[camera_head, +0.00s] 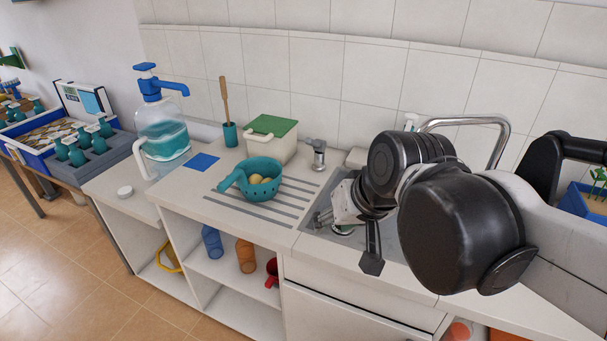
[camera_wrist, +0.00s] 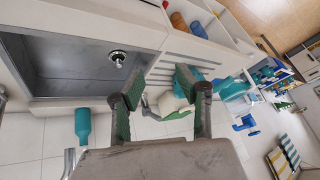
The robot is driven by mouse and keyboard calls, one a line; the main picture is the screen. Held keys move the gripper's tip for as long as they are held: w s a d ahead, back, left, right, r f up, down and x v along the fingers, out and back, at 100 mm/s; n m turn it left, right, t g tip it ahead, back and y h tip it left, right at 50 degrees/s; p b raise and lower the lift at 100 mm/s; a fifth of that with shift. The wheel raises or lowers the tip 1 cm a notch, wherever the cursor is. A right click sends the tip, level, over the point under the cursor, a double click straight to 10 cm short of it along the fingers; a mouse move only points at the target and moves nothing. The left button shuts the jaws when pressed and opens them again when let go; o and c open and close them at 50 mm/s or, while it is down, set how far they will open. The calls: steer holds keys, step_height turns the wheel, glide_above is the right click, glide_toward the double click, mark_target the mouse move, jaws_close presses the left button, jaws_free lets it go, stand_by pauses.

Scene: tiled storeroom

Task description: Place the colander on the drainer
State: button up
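The teal colander (camera_head: 257,180) stands upright on the drainer (camera_head: 222,200), the grooved part of the counter left of the sink. It holds several round yellowish items. In the wrist view, a teal part that looks like the colander (camera_wrist: 186,78) shows beside the right finger, mostly hidden by it. My gripper (camera_wrist: 157,84) is open, with its two fingers wide apart and nothing between them. In the head view it is over the sink, right of the colander and apart from it, partly hidden by my wrist.
A cream box with a green lid (camera_head: 272,138) and a grey metal dispenser (camera_head: 318,154) stand behind the drainer. A water jug with a blue pump (camera_head: 163,130) and a teal cup with a wooden utensil (camera_head: 230,134) are left. The sink (camera_wrist: 70,65) has a tall faucet (camera_head: 500,140).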

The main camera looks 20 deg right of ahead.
steer(key=shift+n+t+h, duration=0.5)
steer(key=shift+t+h, duration=0.1)
steer(key=shift+h, duration=0.2)
steer(key=shift+s+d+f, duration=0.25)
steer(key=shift+s+d, duration=0.35)
steer(key=shift+s, duration=0.3)
steer(key=shift+s+d+f, duration=0.2)
steer(key=shift+s+d, duration=0.4)
steer(key=shift+s, duration=0.25)
